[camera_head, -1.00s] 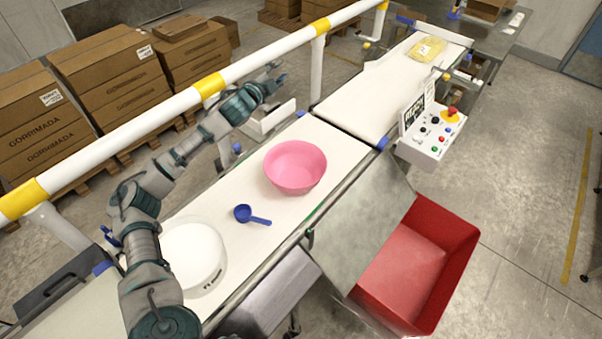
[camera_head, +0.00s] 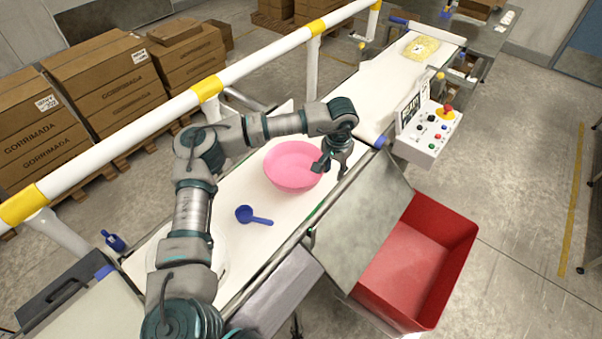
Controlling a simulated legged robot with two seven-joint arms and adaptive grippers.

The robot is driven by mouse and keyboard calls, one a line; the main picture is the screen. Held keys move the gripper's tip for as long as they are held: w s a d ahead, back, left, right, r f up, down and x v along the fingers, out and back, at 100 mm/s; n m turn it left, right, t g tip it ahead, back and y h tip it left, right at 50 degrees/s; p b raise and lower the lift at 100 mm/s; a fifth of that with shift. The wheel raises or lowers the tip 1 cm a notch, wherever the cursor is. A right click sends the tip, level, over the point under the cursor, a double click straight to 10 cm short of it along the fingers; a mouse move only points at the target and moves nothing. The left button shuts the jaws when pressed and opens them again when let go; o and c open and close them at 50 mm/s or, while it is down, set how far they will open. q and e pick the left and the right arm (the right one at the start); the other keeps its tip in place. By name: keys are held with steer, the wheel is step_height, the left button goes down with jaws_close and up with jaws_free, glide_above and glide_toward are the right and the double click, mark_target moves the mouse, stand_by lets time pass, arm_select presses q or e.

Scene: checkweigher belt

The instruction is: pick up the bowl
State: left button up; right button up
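The pink bowl (camera_head: 285,167) stands upright on the white belt (camera_head: 232,188), near its middle. My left gripper (camera_head: 330,171) points down at the bowl's right rim. One finger is over the inside of the bowl and the other is outside the rim, with a gap between them, so it looks open. The wrist and fingers hide part of the bowl's right edge, and I cannot tell whether a finger touches it. My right gripper is not in view.
A white tub (camera_head: 219,250) is mostly hidden behind my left arm. A control box (camera_head: 429,129) stands right of the belt, a red bin (camera_head: 420,265) below it. A white-and-yellow rail (camera_head: 262,60) runs behind.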

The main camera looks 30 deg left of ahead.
arm_select(q)
steer(key=a+r+m+y, duration=0.1)
steer(key=a+m+y, duration=0.1)
steer(key=a+y, duration=0.1)
glide_above(313, 186)
steer(key=f, duration=1.1)
steer(key=shift+s+d, duration=0.2)
steer(key=shift+s, duration=0.05)
steer(key=shift+f, duration=0.65)
steer(key=x, duration=0.3)
steer(key=shift+d+f, duration=0.2)
steer(key=shift+f, duration=0.15)
steer(key=shift+w+a+f, duration=0.1)
steer(key=shift+w+f, duration=0.05)
steer(key=shift+f, duration=0.1)
steer(key=shift+a+f, duration=0.1)
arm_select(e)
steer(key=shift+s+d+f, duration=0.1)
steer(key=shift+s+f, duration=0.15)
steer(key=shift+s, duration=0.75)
arm_select(q)
steer(key=shift+c, duration=0.2)
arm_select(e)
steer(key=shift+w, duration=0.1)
